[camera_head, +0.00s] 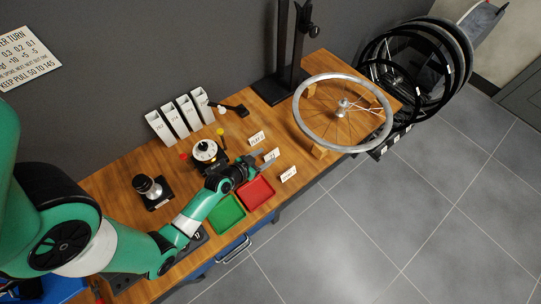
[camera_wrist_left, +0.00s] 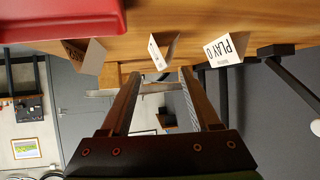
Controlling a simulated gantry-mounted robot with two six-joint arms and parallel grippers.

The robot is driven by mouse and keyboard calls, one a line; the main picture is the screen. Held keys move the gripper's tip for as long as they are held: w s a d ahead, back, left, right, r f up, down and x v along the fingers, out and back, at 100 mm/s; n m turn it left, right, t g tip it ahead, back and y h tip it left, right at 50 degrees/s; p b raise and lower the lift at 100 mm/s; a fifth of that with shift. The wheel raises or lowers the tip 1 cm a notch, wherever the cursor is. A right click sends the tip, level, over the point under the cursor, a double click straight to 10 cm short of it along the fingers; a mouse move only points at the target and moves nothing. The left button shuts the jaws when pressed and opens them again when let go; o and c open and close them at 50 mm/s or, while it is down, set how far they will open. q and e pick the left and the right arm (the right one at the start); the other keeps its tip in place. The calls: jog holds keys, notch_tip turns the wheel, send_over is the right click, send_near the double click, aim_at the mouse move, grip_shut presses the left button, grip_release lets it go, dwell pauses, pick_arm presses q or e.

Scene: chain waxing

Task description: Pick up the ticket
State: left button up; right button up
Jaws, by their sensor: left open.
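Three small white folded cards stand in a row on the wooden bench: a far one (camera_head: 257,138), a middle one (camera_head: 272,155) and a near one (camera_head: 289,174). In the left wrist view the card (camera_wrist_left: 228,48) on the right reads "PLAY 0". The middle card (camera_wrist_left: 162,50) appears between and just beyond my fingertips, and the third card (camera_wrist_left: 85,54) is at left. Which one is the ticket I cannot tell. My left gripper (camera_head: 263,161) is open, with its fingers pointing at the middle card. It also shows in the left wrist view (camera_wrist_left: 159,73), with nothing held. My right gripper is not in view.
A red tray (camera_head: 256,192) and a green tray (camera_head: 227,213) lie beside my left wrist. White bins (camera_head: 178,121) line the wall. A black-based dial device (camera_head: 205,150) is behind my arm.

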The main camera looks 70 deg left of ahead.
aim_at(271, 153)
pick_arm(q)
jog(key=b+x, duration=0.2)
jog(key=x, duration=0.2)
jog(key=shift+w+a+f, duration=0.15)
jog(key=shift+w+f, duration=0.05)
jog(key=shift+w, duration=0.05)
jog(key=shift+w+a, duration=0.1)
jog(key=shift+w, duration=0.05)
grip_shut()
